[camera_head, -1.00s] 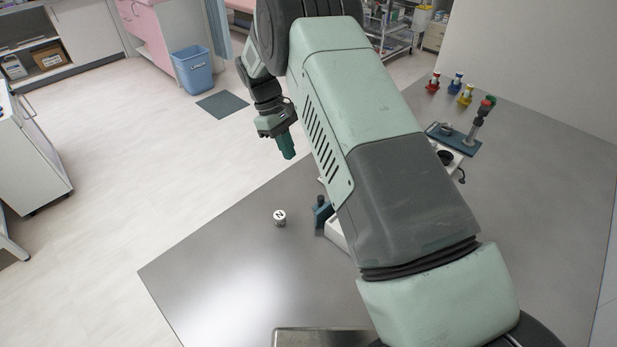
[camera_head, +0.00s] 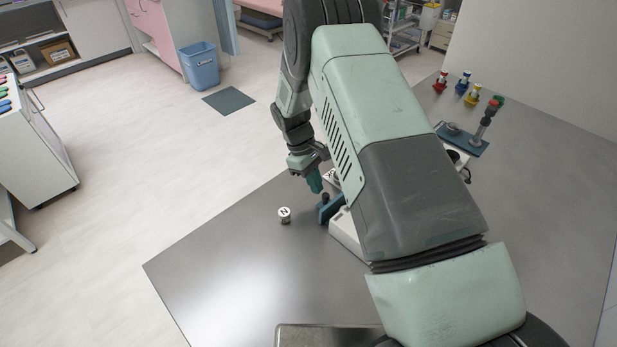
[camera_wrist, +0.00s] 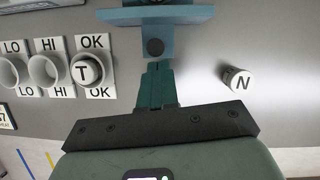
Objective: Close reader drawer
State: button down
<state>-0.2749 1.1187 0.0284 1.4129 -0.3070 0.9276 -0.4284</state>
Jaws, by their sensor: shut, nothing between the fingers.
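The reader, a white device (camera_head: 343,232), stands on the grey table, mostly hidden behind my arm. Its blue drawer front (camera_head: 331,209) with a dark knob sticks out at its left side. In the wrist view the blue drawer part (camera_wrist: 160,15) spans the top, with the round dark knob (camera_wrist: 154,47) at its middle. How far the drawer stands out is hidden. My gripper (camera_head: 316,186) is shut and empty, its teal fingers pointing down just above and beside the knob. In the wrist view the fingertips (camera_wrist: 154,67) lie just below the knob; contact cannot be told.
A white-capped vial marked N (camera_head: 285,214) stands left of the drawer; it also shows in the wrist view (camera_wrist: 238,80). A rack of cups labelled LO, HI and OK (camera_wrist: 55,70) holds a vial marked T (camera_wrist: 86,70). The table's front left (camera_head: 220,270) is clear.

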aim_at(324, 196)
jog(key=shift+d, duration=0.1)
jog(key=shift+s+d, duration=1.15)
jog(key=shift+s, duration=0.05)
